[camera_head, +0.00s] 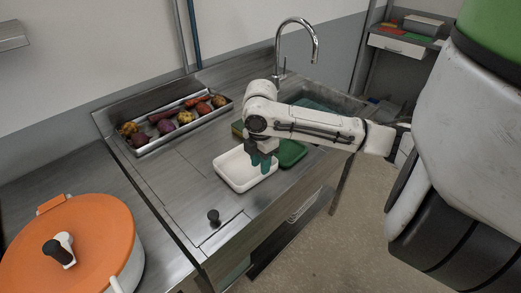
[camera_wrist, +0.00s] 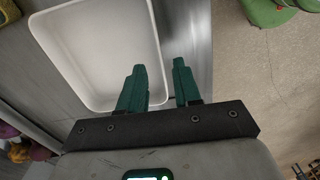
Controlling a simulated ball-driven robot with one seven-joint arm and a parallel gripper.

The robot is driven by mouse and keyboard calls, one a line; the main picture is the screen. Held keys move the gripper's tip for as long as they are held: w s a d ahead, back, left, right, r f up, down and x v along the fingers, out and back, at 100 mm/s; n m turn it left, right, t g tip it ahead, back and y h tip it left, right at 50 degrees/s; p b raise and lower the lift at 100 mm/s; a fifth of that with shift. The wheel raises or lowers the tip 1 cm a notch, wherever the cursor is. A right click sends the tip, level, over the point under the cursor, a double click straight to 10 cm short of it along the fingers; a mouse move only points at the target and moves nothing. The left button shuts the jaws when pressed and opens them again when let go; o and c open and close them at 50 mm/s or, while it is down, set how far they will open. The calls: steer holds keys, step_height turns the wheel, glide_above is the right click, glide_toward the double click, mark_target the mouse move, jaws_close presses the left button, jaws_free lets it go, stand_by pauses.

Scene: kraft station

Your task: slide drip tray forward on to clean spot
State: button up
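A white shallow rectangular tray (camera_head: 226,178), which I take as the drip tray, lies on the steel counter. My gripper (camera_head: 261,167) points down at its right side. In the wrist view the tray (camera_wrist: 95,50) fills the upper left, and my gripper (camera_wrist: 159,66) is open. One green finger is over the tray's inside and the other is outside its right wall, with the rim between them. I cannot tell whether either finger touches the wall. No clean spot is clearly marked.
A steel vegetable pan (camera_head: 157,146) is behind left, a sink with a tap (camera_head: 300,24) behind right. A black knob (camera_head: 213,216) stands in front, and an orange-lidded pot (camera_head: 90,240) front left. Counter left of the tray is bare.

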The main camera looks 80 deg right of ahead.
steer(key=shift+f, duration=2.3)
steer(key=shift+c, duration=0.3)
jaws_close()
